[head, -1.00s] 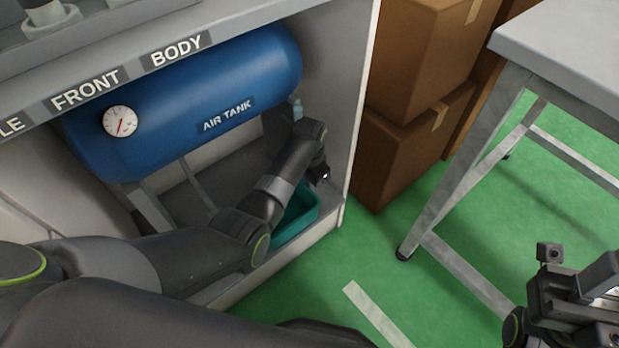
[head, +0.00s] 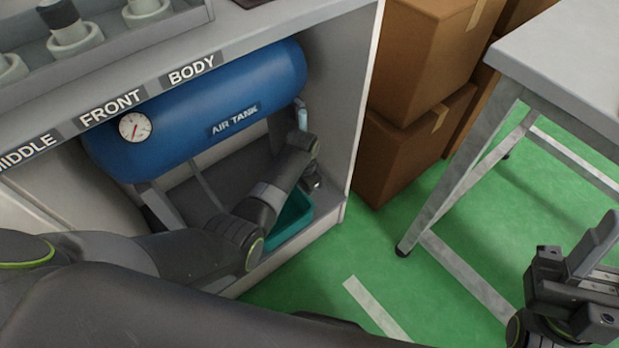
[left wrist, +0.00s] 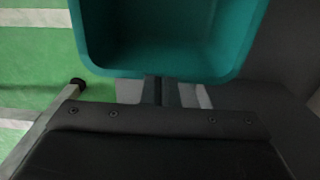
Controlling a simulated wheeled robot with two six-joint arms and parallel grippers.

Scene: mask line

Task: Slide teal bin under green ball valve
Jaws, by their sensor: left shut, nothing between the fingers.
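The teal bin (head: 291,224) sits on the floor of the cabinet bay below the blue air tank, near the bay's right wall. My left forearm hides much of it. In the left wrist view its open, empty inside and near rim (left wrist: 165,66) fill the upper middle. My left gripper (head: 314,183) is over the bin's right end in the head view, its fingers hardly visible. In the left wrist view the fingers (left wrist: 158,90) are together at the bin's near rim, holding nothing. My right gripper (head: 596,262) is at the lower right, away from the bin. I cannot make out the green ball valve.
The blue air tank (head: 205,108) with a gauge hangs close above my left arm. The cabinet's right side wall (head: 352,110) is close to my left gripper. Cardboard boxes (head: 400,160) and a metal-legged table (head: 560,60) stand right. Green floor (head: 375,250) between is clear.

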